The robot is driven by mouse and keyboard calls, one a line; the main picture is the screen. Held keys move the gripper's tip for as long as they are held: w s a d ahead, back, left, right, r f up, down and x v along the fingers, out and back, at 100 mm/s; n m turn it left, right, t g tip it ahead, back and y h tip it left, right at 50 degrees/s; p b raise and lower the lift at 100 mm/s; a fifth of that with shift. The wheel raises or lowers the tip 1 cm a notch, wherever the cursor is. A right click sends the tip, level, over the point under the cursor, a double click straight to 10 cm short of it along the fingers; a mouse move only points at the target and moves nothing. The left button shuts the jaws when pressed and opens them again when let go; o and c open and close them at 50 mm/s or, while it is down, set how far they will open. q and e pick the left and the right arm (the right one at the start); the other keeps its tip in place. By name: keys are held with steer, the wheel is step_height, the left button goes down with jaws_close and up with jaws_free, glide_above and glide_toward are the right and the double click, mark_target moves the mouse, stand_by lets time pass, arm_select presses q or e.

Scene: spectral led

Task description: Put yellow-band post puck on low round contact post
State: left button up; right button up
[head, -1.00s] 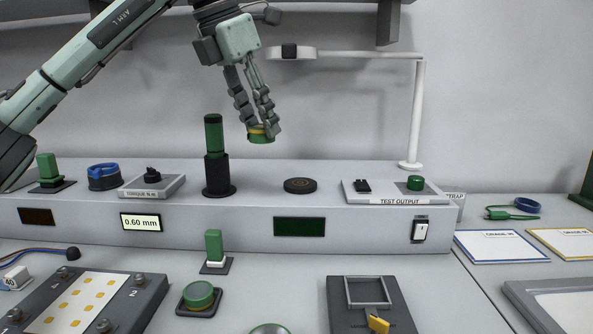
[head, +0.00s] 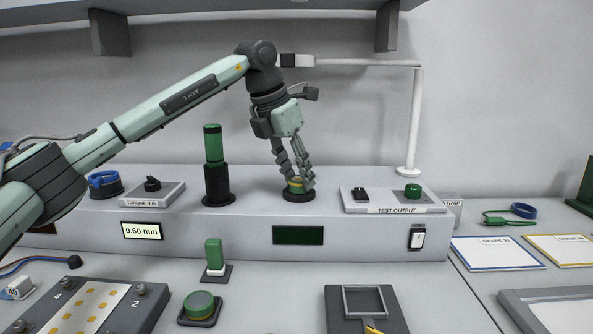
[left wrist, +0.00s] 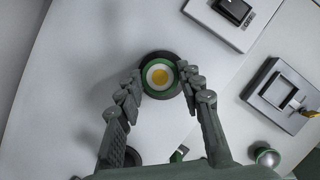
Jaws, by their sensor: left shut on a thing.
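The yellow-band post puck (head: 296,184) is green with a yellow band. It sits between the fingertips of my left gripper (head: 299,184), which is shut on it. It is on or just above the low round contact post (head: 299,196), a dark disc on the raised bench unit. In the left wrist view the puck (left wrist: 160,76) shows a green rim, a white ring and a yellow centre, with the dark post edge (left wrist: 176,57) around it. I cannot tell whether the puck fully touches the post. My right gripper does not show.
A tall black post with a green cylinder (head: 213,147) stands left of my gripper. The test output panel (head: 391,203) with a green button is to the right. A lamp pole (head: 414,120) rises behind it.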

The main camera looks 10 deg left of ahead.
mark_target(300, 178)
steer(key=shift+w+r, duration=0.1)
arm_select(q)
steer(key=o, duration=1.2)
steer(key=shift+c, duration=0.2)
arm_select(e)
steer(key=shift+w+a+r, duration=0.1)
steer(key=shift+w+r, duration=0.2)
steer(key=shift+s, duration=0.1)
arm_select(q)
steer(key=v, duration=0.4)
steer(key=shift+d, duration=0.1)
steer(key=v, duration=0.8)
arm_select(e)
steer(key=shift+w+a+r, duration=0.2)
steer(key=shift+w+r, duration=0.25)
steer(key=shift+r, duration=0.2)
